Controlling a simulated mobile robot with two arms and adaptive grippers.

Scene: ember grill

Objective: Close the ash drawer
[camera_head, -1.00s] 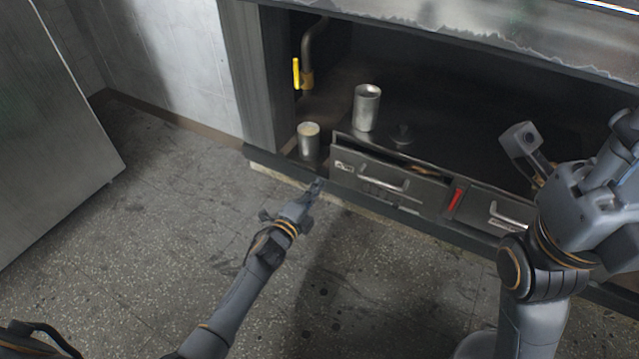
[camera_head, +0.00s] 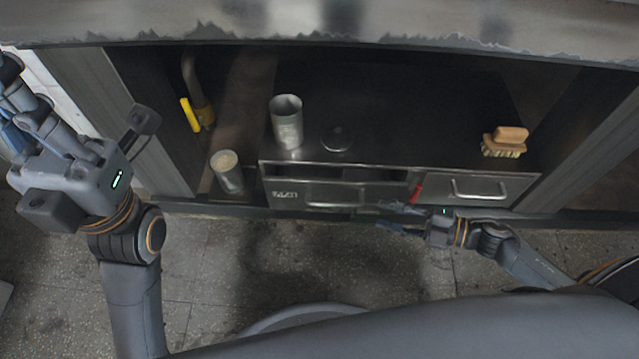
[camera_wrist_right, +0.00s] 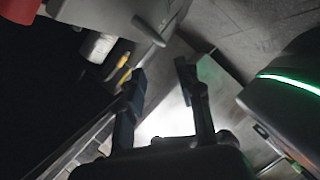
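The left drawer (camera_head: 290,194) under the grill carries a label I cannot read clearly. It stands pulled out a little, with a dark gap behind its front. Its bar handle (camera_head: 335,206) is partly hidden near my right gripper; a bar handle also shows in the right wrist view (camera_wrist_right: 148,32). My right gripper (camera_head: 384,215) is low in front of the drawers, near that handle's right end, pointing left. Its fingers are apart with nothing between them in the right wrist view (camera_wrist_right: 160,70). My left gripper (camera_head: 12,105) is raised at the left edge, away from the drawers; its fingers are partly cut off.
A second drawer (camera_head: 505,186) on the right looks shut. A red item (camera_head: 416,192) sits between the drawers. A tall metal cup (camera_head: 287,122), a shorter filled cup (camera_head: 227,172) and a brush (camera_head: 505,141) stand around. A yellow valve handle (camera_head: 189,115) is at left.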

